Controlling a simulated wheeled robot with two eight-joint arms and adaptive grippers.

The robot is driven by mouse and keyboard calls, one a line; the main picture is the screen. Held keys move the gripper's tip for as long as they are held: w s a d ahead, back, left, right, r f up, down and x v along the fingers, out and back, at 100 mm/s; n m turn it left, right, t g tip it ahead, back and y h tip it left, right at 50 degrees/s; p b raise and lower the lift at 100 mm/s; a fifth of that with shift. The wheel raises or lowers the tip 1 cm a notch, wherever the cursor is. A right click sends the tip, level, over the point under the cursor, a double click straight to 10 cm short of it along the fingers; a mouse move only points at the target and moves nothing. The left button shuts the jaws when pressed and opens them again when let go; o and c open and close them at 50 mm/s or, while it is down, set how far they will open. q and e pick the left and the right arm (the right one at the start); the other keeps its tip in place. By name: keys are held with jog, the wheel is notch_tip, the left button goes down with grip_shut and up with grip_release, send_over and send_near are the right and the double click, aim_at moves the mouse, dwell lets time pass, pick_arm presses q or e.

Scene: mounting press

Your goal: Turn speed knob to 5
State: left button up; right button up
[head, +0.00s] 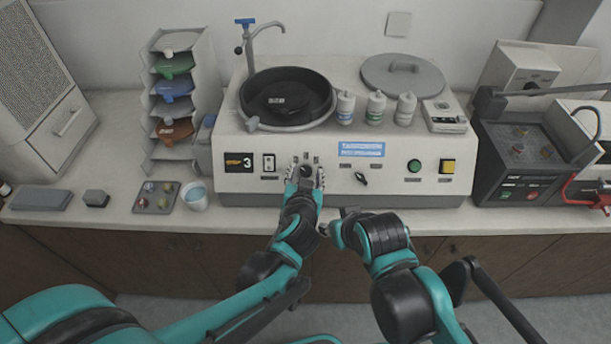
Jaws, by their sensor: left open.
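The grinder-polisher (230,188) stands on the counter with a small black display (239,162) that reads 3 in orange and white. My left gripper (305,174) is open at the front panel, its fingers on either side of a dark round knob (306,170) right of the switch. The knob is mostly hidden by the fingers, and I cannot tell whether they touch it. A second, pointed black knob (361,179) sits further right on the panel, clear of both grippers. My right gripper (333,229) is low in front of the counter edge, away from the panel; its jaws are unclear.
A rocker switch (269,162) is left of my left gripper. A green button (414,166) and a yellow-framed button (447,167) are at the panel's right. Bottles (376,107) stand on top beside the black bowl (286,94). A white cup (194,195) stands left.

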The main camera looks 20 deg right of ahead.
pick_arm(q)
jog(key=shift+w, duration=0.1)
grip_shut()
jog(key=shift+m, duration=0.4)
jog(key=m+h, duration=0.1)
jog(key=m, duration=0.3)
jog(key=shift+a+g+p, duration=0.1)
jog(key=shift+g+p, duration=0.2)
jog(key=shift+g, duration=0.1)
jog(key=m+g+p, duration=0.1)
jog(key=m, duration=0.4)
jog(key=shift+r+h, duration=0.1)
jog(key=shift+h, duration=0.3)
jog(key=m+g+p, duration=0.1)
jog(key=m, duration=0.3)
jog(key=shift+w+m, duration=0.1)
jog(key=shift+m, duration=0.3)
jog(key=m+g+p, duration=0.1)
jog(key=m, duration=0.3)
